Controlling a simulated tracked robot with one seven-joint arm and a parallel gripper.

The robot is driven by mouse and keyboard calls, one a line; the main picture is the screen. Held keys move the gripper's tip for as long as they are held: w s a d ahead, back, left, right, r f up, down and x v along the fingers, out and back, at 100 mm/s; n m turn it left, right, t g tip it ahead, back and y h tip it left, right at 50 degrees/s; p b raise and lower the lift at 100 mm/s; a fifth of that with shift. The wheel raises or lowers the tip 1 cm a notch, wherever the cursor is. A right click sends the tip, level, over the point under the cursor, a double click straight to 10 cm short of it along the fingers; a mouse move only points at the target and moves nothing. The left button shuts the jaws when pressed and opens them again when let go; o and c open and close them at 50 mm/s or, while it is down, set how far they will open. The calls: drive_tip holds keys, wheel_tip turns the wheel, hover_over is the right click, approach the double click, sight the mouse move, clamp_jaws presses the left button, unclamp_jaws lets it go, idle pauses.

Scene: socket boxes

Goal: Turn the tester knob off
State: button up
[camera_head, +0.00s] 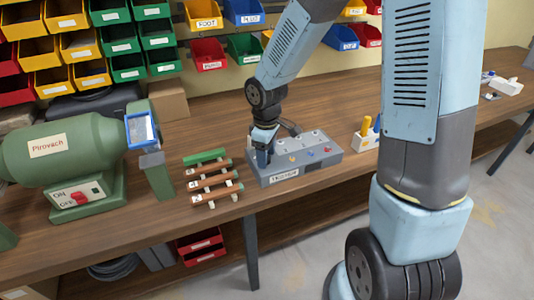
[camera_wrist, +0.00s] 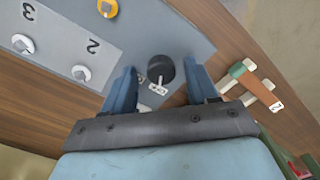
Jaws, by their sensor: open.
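The grey tester box (camera_head: 312,165) sits on the wooden bench with a label on its front. In the wrist view its grey top (camera_wrist: 190,30) carries a round black knob (camera_wrist: 161,66) with a small pale marked piece (camera_wrist: 158,86) at its near side. My gripper (camera_head: 262,160) points down over the left end of the tester and hides the knob in the head view. In the wrist view my gripper (camera_wrist: 162,76) is open, with one blue finger on each side of the knob. I cannot tell whether the fingers touch it.
White knobs (camera_wrist: 81,73) beside printed numbers and a yellow-ringed part (camera_wrist: 107,8) are on the tester top. A rack of brown and green rods (camera_head: 212,180) stands just left of the tester. A green machine (camera_head: 65,150) with an ON/OFF switch stands further left. Wall bins (camera_head: 208,55) hang behind.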

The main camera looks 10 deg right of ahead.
wheel_tip(320, 180, up, 14)
drive_tip(key=shift+f, duration=0.15)
idle(0.4)
drive_tip(key=s+d+r+m+t, duration=0.5)
drive_tip(key=s+d+r+m, duration=0.7)
drive_tip(key=s+d, duration=0.4)
drive_tip(key=shift+s+d+r+t, duration=0.2)
drive_tip(key=shift+s+r+t, duration=0.1)
drive_tip(key=shift+s+r, duration=0.45)
idle(0.3)
